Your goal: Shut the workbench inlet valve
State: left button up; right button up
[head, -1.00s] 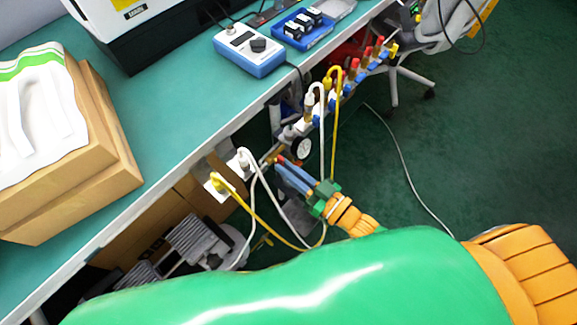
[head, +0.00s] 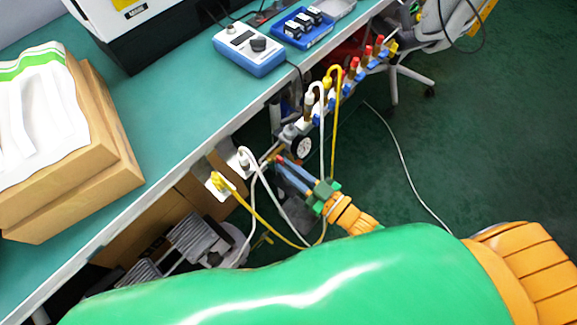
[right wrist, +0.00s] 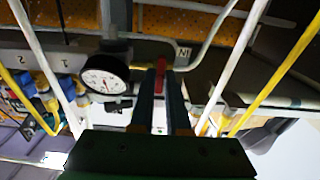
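The inlet valve's red handle (right wrist: 160,75) shows in the right wrist view on a pipe below a label reading "IN", just right of a round gauge (right wrist: 103,74). It appears to stand across the pipe's line. My right gripper (right wrist: 160,82) has its two fingers on either side of this handle, with only a narrow gap that the handle seems to fill. In the head view my right gripper (head: 279,165) reaches up-left to the pipe below the bench edge; the fingertips largely hide the handle there. My left gripper is out of view.
The gauge (head: 301,147) and a row of red-topped valves (head: 354,68) run along the bench edge (head: 160,190). White (head: 322,135) and yellow hoses (head: 335,130) hang close to my right gripper. A blue-white meter (head: 249,50) and cardboard boxes (head: 115,150) stand on the bench.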

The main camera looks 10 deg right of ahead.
jog(key=o, duration=0.4)
jog(key=shift+c, duration=0.2)
jog(key=v, duration=0.7)
